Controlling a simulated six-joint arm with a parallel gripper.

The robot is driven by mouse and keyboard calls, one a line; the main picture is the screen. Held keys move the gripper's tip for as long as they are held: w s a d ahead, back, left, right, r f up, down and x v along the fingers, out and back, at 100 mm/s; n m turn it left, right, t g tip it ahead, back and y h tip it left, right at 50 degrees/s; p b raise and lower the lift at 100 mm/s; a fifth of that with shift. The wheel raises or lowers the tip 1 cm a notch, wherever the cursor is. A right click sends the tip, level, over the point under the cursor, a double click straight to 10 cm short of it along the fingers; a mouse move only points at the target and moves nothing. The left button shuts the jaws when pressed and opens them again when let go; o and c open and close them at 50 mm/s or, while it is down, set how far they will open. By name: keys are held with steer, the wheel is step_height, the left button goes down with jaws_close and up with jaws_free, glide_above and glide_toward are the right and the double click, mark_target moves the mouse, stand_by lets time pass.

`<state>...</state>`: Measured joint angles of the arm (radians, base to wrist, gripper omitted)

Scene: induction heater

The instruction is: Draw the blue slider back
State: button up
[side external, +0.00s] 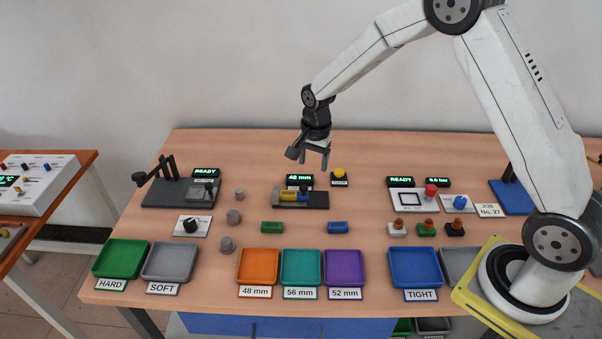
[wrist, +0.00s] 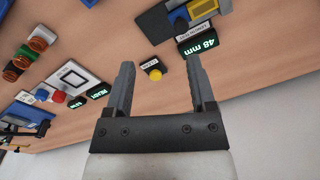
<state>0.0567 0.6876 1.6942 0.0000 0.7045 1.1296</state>
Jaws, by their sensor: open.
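The blue slider (side external: 304,190) sits on a dark grey measuring fixture (side external: 318,201), beside a yellow part (side external: 288,196) that lies on the same fixture. A green display (side external: 299,180) reading 48 mm stands just behind it. In the wrist view the fixture is at the top, with blue on it (wrist: 179,15), partly cut off by the frame edge. My gripper (side external: 315,162) is open and empty, above and behind the fixture. Its two fingers (wrist: 158,80) point toward the table and touch nothing.
A yellow button (side external: 339,173) on a small plate stands right of the fixture and lies between my fingers in the wrist view. A green block (side external: 272,227) and a blue block (side external: 337,227) lie in front. Coloured trays, such as the orange one (side external: 258,266), line the front edge.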

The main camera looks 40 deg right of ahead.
mark_target(303, 186)
steer(key=w+f+m, duration=0.2)
steer(key=w+d+f+m, duration=0.1)
steer(key=w+f+m, duration=0.1)
steer(key=shift+w+d+g, duration=0.15)
steer(key=shift+w+g, duration=0.15)
steer(key=shift+w, duration=0.05)
steer(key=shift+f, duration=3.85)
jaws_close()
